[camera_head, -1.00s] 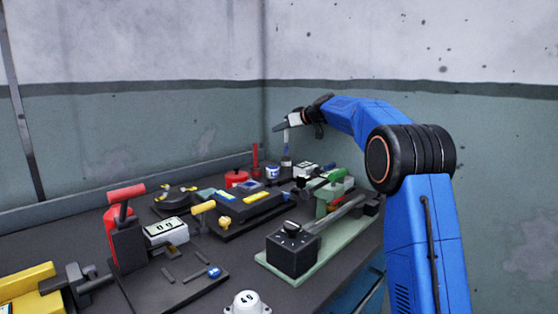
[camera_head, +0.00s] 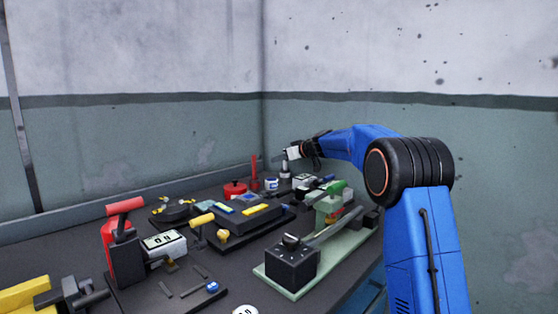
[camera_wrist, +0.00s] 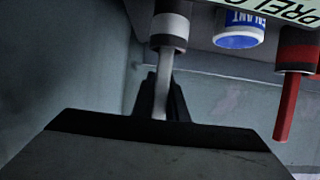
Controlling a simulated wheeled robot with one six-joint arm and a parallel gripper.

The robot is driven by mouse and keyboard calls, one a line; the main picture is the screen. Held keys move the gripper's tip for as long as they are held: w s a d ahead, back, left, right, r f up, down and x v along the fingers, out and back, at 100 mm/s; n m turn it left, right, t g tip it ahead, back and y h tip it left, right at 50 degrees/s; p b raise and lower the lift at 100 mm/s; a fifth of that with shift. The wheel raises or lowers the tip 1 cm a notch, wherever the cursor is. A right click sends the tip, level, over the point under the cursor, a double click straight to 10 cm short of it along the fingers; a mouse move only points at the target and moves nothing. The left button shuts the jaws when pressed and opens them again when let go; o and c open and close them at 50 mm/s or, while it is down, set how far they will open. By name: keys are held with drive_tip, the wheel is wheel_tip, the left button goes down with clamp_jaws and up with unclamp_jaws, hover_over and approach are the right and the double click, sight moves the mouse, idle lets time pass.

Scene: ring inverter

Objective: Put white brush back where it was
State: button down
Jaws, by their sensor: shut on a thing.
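My gripper (camera_head: 291,152) is at the back corner of the bench, low over its surface, shut on the white brush (camera_head: 285,169). In the wrist view my gripper (camera_wrist: 162,108) has its fingertips around the pale handle of the white brush (camera_wrist: 167,70). The handle looks upright and runs into a grey and dark collar at its base. I cannot tell whether that base touches the bench. A red brush (camera_head: 254,175) stands to the left in the head view and also shows in the wrist view (camera_wrist: 289,95).
A white and blue sealant pot (camera_head: 271,185) stands between the two brushes. A red lidded pot (camera_head: 235,189) is left of it. A panel device (camera_head: 247,211) and a green-based lever device (camera_head: 292,262) stand nearer. Walls close the back corner.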

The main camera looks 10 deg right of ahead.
drive_tip(key=shift+f, duration=0.1)
drive_tip(key=c, duration=1.8)
unclamp_jaws()
drive_tip(key=shift+o, duration=0.2)
drive_tip(key=v, duration=1.2)
drive_tip(key=shift+d, duration=0.1)
